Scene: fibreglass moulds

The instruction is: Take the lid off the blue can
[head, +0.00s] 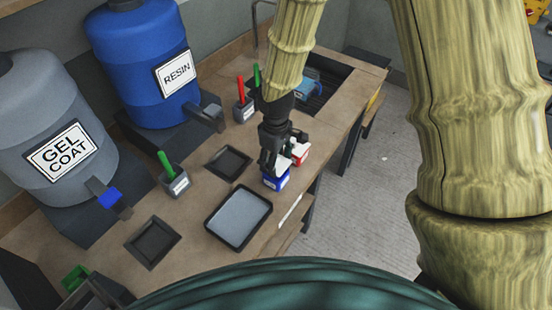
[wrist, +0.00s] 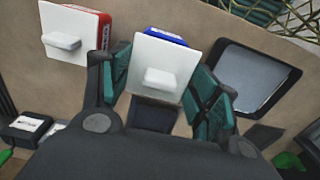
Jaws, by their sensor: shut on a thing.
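The blue can (head: 276,181) stands on the bench near its front edge. Its square white lid (wrist: 165,57), with a raised white grip, shows in the wrist view, and a strip of the blue can (wrist: 166,37) shows behind the lid's far edge. My gripper (head: 274,160) is over the can, pointing down. In the wrist view its two green-padded fingers (wrist: 158,78) are on either side of the lid, shut on it. The fingers partly hide the lid in the head view. I cannot tell whether the lid still touches the can.
A red can (head: 301,153) with a white lid (wrist: 73,35) stands close beside the blue can. A grey tray (head: 238,217) and a dark square tray (head: 228,163) lie nearby. The resin drum (head: 143,65) and gel coat drum (head: 55,130) stand behind.

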